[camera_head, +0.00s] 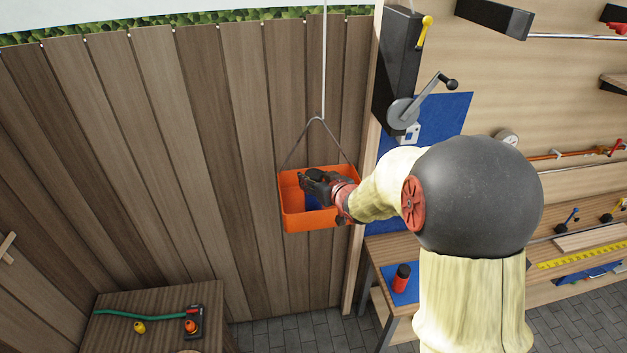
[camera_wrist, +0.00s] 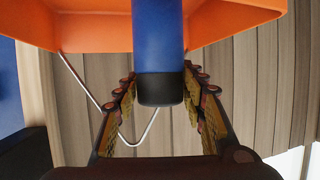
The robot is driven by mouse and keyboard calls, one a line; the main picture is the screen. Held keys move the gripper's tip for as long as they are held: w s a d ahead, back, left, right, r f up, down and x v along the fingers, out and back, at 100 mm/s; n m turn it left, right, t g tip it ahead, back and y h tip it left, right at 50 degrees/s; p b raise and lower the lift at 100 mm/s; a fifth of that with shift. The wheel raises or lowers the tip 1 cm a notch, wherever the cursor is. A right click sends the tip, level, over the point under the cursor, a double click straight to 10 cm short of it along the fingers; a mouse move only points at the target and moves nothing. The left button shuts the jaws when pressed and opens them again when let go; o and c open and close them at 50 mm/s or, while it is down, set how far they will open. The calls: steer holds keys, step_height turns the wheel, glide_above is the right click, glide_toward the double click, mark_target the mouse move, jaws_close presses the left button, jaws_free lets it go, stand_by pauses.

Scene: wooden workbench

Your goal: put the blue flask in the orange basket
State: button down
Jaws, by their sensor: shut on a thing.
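The blue flask (camera_wrist: 158,38) has a black end (camera_wrist: 160,89) and lies between the fingers of my gripper in the wrist view. My gripper (camera_head: 312,182) is shut on it. In the head view the flask (camera_head: 311,202) shows as a small blue patch below my fingers, mostly hidden by them. The orange basket (camera_head: 310,221) hangs from a line by a wire handle, and my gripper is over its opening from the right. The flask appears inside the basket's rim; whether it touches the bottom I cannot tell. The basket (camera_wrist: 225,20) also fills the top of the wrist view.
A red flask with a dark cap (camera_head: 402,277) stands on a blue mat on the workbench at right. A grey crank (camera_head: 415,103) on a dark box is above the basket's right. A wooden fence (camera_head: 150,150) stands behind. A small table (camera_head: 155,330) is at lower left.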

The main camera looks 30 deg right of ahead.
steer(key=shift+f, duration=0.45)
steer(key=shift+f, duration=0.2)
steer(key=c, duration=1.1)
jaws_free()
steer(key=shift+r, duration=0.1)
